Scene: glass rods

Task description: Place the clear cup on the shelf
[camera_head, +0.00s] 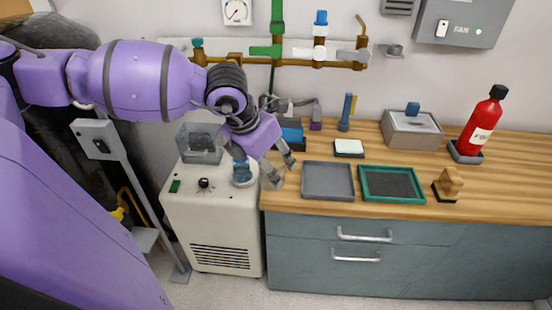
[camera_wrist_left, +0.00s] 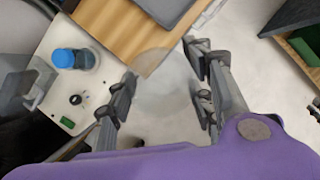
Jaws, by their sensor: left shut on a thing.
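My left gripper (camera_head: 272,172) reaches in from the upper left and is over the left end of the wooden counter, beside the white machine. In the left wrist view its two fingers (camera_wrist_left: 163,85) are on either side of a faint see-through round shape, the clear cup (camera_wrist_left: 160,72). The gripper is shut on this cup. The cup also shows faintly in the head view (camera_head: 271,180), partly hidden by the fingers; its exact outline is hard to make out. I cannot pick out a shelf with certainty. My right gripper is not in view.
The white machine (camera_head: 215,222) bears a blue item (camera_head: 242,173) and a clear box (camera_head: 200,143). The wooden counter (camera_head: 300,204) holds a grey tray (camera_head: 328,181), a green-rimmed tray (camera_head: 392,199), a metal box (camera_head: 411,131) and a red bottle (camera_head: 482,123). Pipes run along the wall behind.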

